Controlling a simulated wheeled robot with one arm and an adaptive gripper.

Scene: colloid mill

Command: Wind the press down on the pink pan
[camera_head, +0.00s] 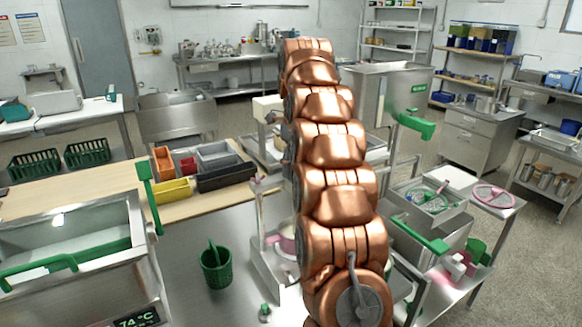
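A small pale pan with a pink rim (287,241) sits low behind my copper arm, its right part hidden. My arm rises through the middle of the picture. My gripper does not show, so its distance from the pan and what it holds cannot be told.
A green basket (216,268) stands left of the frame on the steel table. Coloured bins (195,168) sit on the wooden top behind. A tank with green handles (75,255) is at left. A pink wheel (490,195) lies at right. Bare steel shows around the basket.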

